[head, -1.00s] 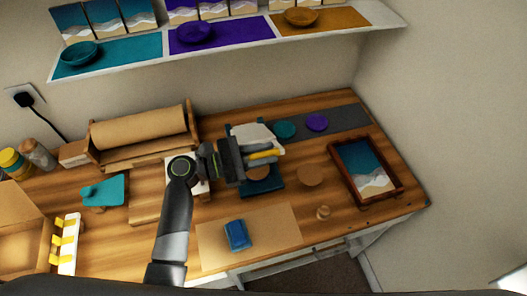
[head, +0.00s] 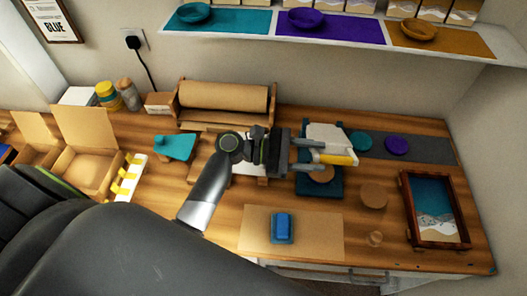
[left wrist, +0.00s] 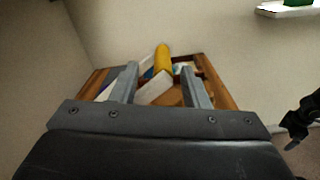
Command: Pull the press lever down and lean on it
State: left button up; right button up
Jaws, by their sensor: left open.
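The press (head: 320,182) stands on the bench with a dark teal base, a white upper part (head: 326,134) and a yellow lever handle (head: 338,159). A round tan piece sits in the press below the handle. My left gripper (head: 316,156) is open, its fingers pointing right at the handle's near end. In the left wrist view the yellow handle (left wrist: 163,60) shows between and just beyond the two fingertips (left wrist: 162,82). I cannot tell whether they touch it. A dark jointed part at that view's right edge looks like my right arm; its jaws are unclear.
A framed seascape tray (head: 437,208) lies right of the press. A round wooden disc (head: 373,195) and a small wooden knob (head: 375,238) lie between. A blue block (head: 283,227) sits on a tan sheet in front. A paper roll (head: 225,97) stands behind, and a shelf overhangs the back.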

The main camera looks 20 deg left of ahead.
pick_arm(q)
jog(key=b+v, duration=0.3)
jog(key=v, duration=0.9)
